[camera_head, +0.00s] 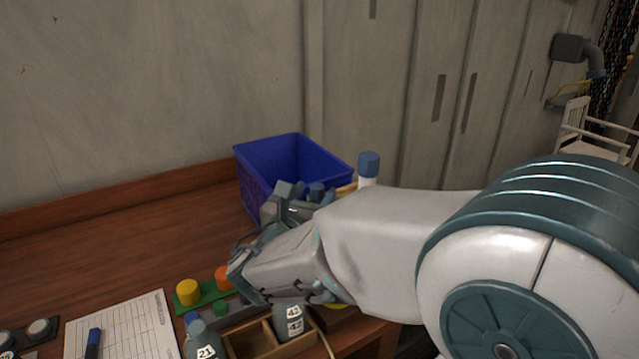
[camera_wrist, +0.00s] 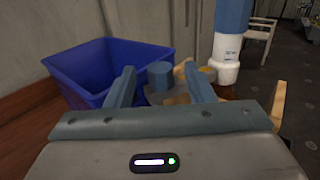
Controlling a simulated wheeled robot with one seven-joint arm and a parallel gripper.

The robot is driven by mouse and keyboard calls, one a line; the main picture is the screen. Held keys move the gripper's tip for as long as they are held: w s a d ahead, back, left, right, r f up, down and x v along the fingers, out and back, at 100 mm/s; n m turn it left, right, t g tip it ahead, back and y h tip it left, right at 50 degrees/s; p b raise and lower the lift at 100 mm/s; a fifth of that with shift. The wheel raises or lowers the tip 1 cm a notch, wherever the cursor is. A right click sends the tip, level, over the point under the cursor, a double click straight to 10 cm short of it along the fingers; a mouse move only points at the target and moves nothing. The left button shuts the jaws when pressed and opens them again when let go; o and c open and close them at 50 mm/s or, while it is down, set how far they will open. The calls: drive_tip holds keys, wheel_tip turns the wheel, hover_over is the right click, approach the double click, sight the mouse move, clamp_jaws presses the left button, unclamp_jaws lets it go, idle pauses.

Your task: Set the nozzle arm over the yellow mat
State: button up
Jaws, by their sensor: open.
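My gripper (camera_head: 303,192) is open at the near side of the blue bin. In the wrist view its two fingers stand apart, with a blue-grey round knob (camera_wrist: 160,72) on a grey part showing between and beyond them. The knob may belong to the nozzle arm, but I cannot tell, and no contact shows. A white upright post with a blue top (camera_head: 368,168) stands right of the gripper; it also shows in the wrist view (camera_wrist: 230,45). A small yellow patch (camera_head: 338,306) shows beneath my arm. Whether it is the yellow mat is unclear, as my arm hides most of that area.
The blue bin (camera_head: 262,158) stands against the wall. A wooden tray (camera_head: 243,341) holds a bottle marked 41 (camera_head: 290,322); bottle 21 (camera_head: 203,341) stands beside it. Yellow (camera_head: 188,291) and orange (camera_head: 224,276) knobs sit nearby. A paper sheet (camera_head: 140,325) lies left. The back-left bench is clear.

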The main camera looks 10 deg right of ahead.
sight(319, 185)
drive_tip(key=shift+x, duration=2.2)
clamp_jaws()
drive_tip(key=shift+a, duration=0.1)
